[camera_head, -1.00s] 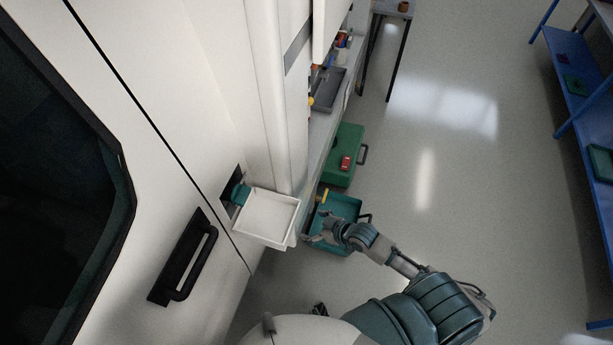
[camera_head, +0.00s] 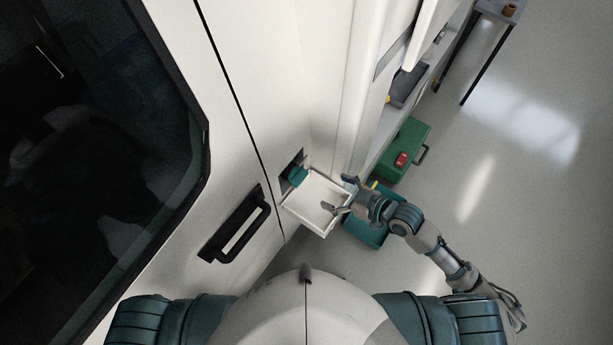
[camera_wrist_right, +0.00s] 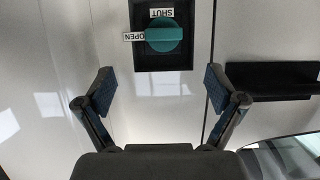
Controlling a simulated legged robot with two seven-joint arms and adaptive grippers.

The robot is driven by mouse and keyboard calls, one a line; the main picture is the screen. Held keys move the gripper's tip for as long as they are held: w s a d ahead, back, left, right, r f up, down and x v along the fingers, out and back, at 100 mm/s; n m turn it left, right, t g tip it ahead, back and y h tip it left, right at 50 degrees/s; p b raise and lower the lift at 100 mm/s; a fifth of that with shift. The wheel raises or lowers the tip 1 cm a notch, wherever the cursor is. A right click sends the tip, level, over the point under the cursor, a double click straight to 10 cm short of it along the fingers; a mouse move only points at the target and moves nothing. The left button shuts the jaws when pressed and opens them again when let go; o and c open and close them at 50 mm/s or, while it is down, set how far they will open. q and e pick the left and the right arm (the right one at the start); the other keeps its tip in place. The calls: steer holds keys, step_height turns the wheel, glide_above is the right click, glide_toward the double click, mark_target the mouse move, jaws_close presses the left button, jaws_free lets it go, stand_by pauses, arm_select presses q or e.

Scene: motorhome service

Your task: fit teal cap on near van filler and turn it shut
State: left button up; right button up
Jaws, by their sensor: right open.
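The teal cap (camera_head: 298,175) sits on the near van's dark recessed filler (camera_head: 290,164). In the right wrist view the cap (camera_wrist_right: 164,35) is seen face on, inside its black square plate (camera_wrist_right: 163,61). Its grip bar lies sideways, one end at the label OPEN (camera_wrist_right: 134,36); the label SHUT (camera_wrist_right: 161,13) is above it. My right gripper (camera_head: 338,194) is open and empty over the white tray-like flap, a short way from the cap. In the wrist view its fingers (camera_wrist_right: 159,88) stand wide apart, below the cap in the picture and not touching it. My left gripper is not in view.
The white tray-like flap (camera_head: 303,216) juts out below the filler. A black van handle (camera_head: 238,226) is at its left. A teal crate (camera_head: 364,233) and a green box (camera_head: 407,140) with a red item stand right of it. The floor further right is clear.

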mark_target(304, 179)
steer(key=x, duration=0.7)
steer(key=p+x, duration=0.1)
steer(key=x, duration=0.3)
steer(key=shift+s+a+r, duration=0.15)
steer(key=shift+a+r, duration=0.05)
steer(key=shift+a, duration=0.3)
steer(key=shift+w+a+f, duration=0.2)
steer(key=shift+w+f, duration=0.15)
steer(key=shift+w, duration=0.05)
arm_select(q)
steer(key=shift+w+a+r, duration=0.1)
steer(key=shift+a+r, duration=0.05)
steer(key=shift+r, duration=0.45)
arm_select(e)
steer(key=shift+d, duration=0.1)
